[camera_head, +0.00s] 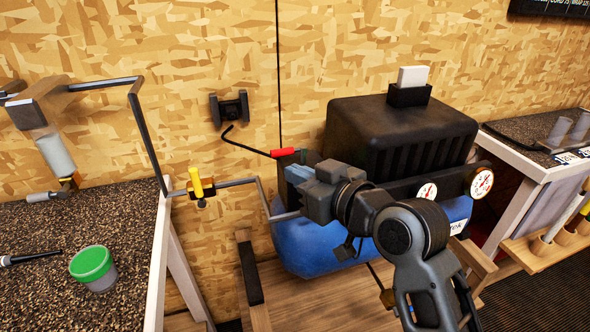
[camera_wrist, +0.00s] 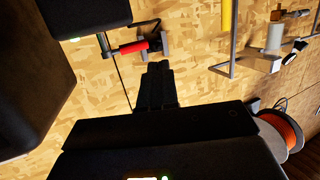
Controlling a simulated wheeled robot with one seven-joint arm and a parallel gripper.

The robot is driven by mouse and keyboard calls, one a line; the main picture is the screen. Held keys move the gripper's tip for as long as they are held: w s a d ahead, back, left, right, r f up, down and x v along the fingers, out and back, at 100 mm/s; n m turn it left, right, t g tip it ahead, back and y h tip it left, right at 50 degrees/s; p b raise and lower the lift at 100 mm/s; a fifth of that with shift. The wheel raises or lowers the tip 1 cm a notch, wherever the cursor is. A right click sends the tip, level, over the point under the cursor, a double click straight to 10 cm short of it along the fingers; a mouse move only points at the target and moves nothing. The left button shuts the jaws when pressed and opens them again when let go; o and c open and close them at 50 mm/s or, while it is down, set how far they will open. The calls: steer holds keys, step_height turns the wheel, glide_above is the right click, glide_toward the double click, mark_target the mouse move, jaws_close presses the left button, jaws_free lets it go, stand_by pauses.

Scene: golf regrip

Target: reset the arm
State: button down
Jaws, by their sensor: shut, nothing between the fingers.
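My gripper (camera_head: 297,172) is in front of the chipboard wall, at the left end of the black and blue compressor. In the wrist view the two dark fingers of my gripper (camera_wrist: 157,82) lie together, shut and empty, pointing toward the wall. My arm reaches up from the lower right of the head view and hides part of the compressor. A red-handled piece (camera_head: 284,152) shows just behind and above the fingers. It also shows in the wrist view (camera_wrist: 133,47), left of the fingertips and apart from them in the picture.
The compressor (camera_head: 400,135) stands on a wooden base. A black wall bracket (camera_head: 230,108) hangs at the left. A metal arm with a yellow clamp (camera_head: 197,183) juts from the left bench, which holds a green-lidded tub (camera_head: 92,267). An orange reel (camera_wrist: 281,132) is at lower right.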

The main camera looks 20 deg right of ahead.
steer(key=s+d+f+m+h, duration=0.1)
steer(key=s+d+f+h, duration=0.3)
steer(key=s, duration=0.7)
steer(key=s+d+f+m, duration=0.1)
steer(key=s+f+m, duration=0.1)
steer(key=s+f, duration=0.65)
steer(key=s+r+h, duration=0.1)
steer(key=s+r, duration=0.2)
steer(key=s, duration=1.9)
steer(key=shift+s+d+m+b, duration=0.2)
steer(key=shift+s+m+b, duration=0.1)
steer(key=shift+m+b, duration=0.1)
